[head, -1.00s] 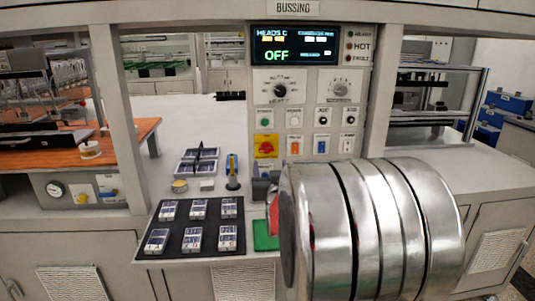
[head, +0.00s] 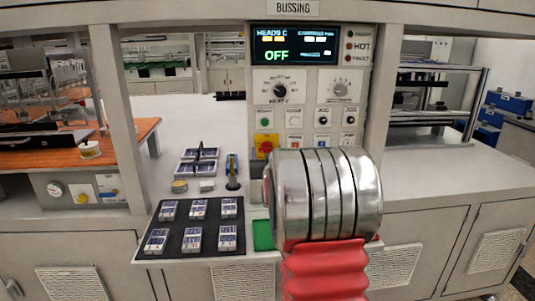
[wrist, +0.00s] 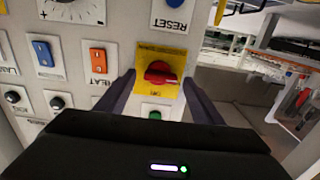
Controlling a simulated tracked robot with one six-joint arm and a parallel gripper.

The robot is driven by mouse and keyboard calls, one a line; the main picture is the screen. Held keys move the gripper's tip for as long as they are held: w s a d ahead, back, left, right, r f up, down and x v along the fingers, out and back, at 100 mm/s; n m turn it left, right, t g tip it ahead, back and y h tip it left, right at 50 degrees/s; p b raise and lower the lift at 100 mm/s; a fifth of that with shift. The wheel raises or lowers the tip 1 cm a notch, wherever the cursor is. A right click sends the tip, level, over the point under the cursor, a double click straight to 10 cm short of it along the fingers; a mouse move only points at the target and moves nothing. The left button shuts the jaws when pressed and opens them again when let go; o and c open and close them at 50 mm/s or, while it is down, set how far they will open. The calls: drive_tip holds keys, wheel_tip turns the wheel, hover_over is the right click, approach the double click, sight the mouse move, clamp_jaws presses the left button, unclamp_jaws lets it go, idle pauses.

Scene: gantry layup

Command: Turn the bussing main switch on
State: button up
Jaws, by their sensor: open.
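The bussing main switch, a red rotary knob on a yellow plate (wrist: 160,73), shows in the wrist view between the two fingers of my gripper (wrist: 160,95). My gripper is open, with a dark finger on either side of the knob; I cannot tell whether either finger touches it. In the head view the yellow plate (head: 264,140) shows at the lower left of the control panel, partly hidden by my arm. The panel display (head: 291,45) reads OFF in green. My gripper is hidden behind my arm in the head view.
An orange rocker (wrist: 98,61), a blue rocker (wrist: 43,53) and a blue reset button (wrist: 171,3) sit close around the switch. Below the panel, a black mat (head: 165,243) holds several small cells. The counter right of the panel is clear.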

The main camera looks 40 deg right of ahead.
drive_tip(key=shift+c, duration=0.5)
drive_tip(key=c, duration=0.9)
drive_tip(key=shift+d, duration=0.15)
drive_tip(key=shift+c, duration=0.2)
drive_tip(key=shift+m, duration=0.5)
drive_tip(key=m, duration=1.7)
drive_tip(key=shift+s+d+f, duration=0.2)
drive_tip(key=shift+s+d, duration=0.1)
